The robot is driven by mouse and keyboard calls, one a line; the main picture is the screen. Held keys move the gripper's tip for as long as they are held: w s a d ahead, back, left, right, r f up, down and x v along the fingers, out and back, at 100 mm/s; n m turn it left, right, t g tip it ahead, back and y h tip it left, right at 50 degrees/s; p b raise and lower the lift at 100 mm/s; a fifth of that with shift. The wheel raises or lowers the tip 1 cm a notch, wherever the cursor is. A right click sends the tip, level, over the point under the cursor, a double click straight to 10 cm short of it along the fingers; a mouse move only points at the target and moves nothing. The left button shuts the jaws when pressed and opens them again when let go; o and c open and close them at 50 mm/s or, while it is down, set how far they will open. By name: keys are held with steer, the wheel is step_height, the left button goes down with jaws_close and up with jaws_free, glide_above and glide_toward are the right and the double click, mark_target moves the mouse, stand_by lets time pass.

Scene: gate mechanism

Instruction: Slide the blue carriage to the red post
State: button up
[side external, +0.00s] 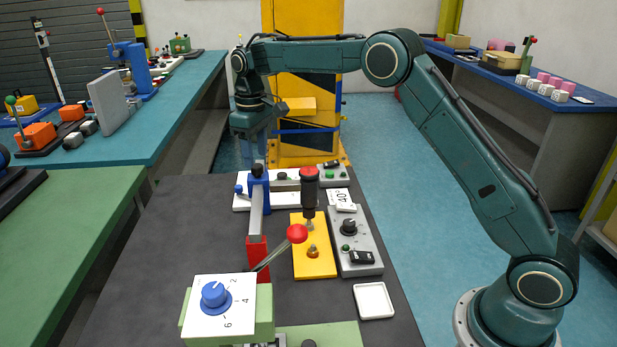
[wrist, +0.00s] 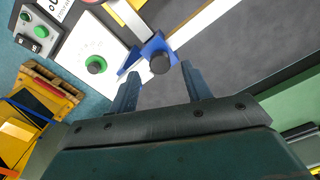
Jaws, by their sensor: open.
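The blue carriage (side external: 259,178) sits at the far end of a pale straight rail (side external: 256,213) on the dark bench. The red post (side external: 257,260) stands at the near end of the rail, well apart from the carriage. My gripper (side external: 257,145) points down just above the carriage. In the wrist view, my gripper (wrist: 160,73) has its two fingers spread, with the carriage's dark round knob (wrist: 160,63) showing between and slightly beyond the tips. The carriage's blue body (wrist: 152,46) lies behind the knob. I cannot tell whether a finger touches it.
A lever with a red ball (side external: 297,233) leans beside the red post. A yellow plate with a dark red-topped handle (side external: 310,177) stands right of the rail. A white block with a blue dial (side external: 215,296) is in the near foreground. Bare bench (side external: 175,225) lies left of the rail.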

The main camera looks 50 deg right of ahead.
mark_target(257, 166)
steer(key=shift+f, duration=1.75)
jaws_close()
